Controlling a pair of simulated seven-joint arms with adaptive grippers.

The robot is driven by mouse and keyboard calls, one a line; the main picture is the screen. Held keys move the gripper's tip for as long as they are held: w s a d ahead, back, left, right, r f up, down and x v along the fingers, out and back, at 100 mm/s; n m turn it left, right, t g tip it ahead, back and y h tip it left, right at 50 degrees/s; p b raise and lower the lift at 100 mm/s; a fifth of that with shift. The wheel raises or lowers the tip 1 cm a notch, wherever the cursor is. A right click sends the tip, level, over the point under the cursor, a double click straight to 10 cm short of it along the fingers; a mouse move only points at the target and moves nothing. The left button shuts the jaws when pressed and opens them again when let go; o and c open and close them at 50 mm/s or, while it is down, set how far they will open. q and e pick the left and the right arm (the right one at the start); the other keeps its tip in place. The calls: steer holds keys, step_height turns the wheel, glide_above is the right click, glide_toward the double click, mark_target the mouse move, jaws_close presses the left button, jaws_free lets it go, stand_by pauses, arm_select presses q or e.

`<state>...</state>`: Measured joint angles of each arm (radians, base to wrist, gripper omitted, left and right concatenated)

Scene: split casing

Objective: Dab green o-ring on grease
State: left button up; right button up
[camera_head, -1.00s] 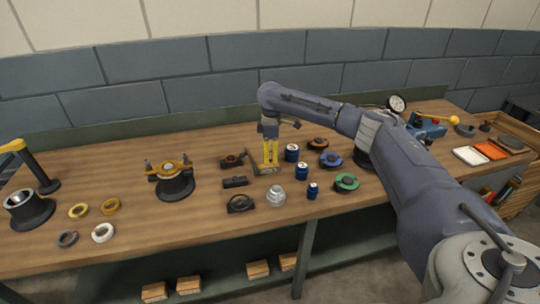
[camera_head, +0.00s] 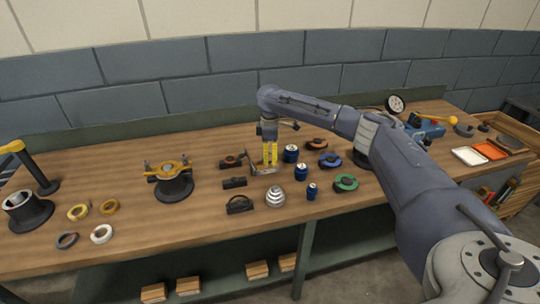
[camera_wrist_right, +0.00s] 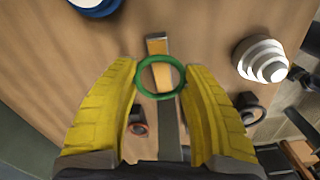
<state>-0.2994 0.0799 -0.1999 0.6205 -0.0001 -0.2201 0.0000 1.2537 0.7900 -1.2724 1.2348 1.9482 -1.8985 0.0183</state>
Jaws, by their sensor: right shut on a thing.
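My right gripper (camera_head: 270,164) points down over the middle of the table, just left of the blue cans. In the right wrist view its yellow fingers (camera_wrist_right: 160,80) are shut on the green o-ring (camera_wrist_right: 138,78), a thin hoop at their tips. Behind the ring lies a flat grey bar (camera_wrist_right: 170,138) with an orange-tan end (camera_wrist_right: 156,46). I cannot tell whether ring and bar touch. In the head view the ring is too small to make out. No grease can be identified for sure. My left gripper is not in view.
A stepped silver cone (camera_head: 275,197) stands in front of the gripper, blue cans (camera_head: 291,153) to its right. Dark blocks (camera_head: 234,183) lie left. A green-rimmed disc (camera_head: 346,182) sits further right. A yellow-topped fixture (camera_head: 172,184) and loose rings (camera_head: 102,234) are left, with bare wood between.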

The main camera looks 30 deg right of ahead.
mark_target(270, 165)
steer(key=shift+f, duration=1.4)
steer(key=shift+f, duration=0.5)
stand_by(1.4)
steer(key=shift+r, duration=0.1)
steer(key=shift+r, duration=2.95)
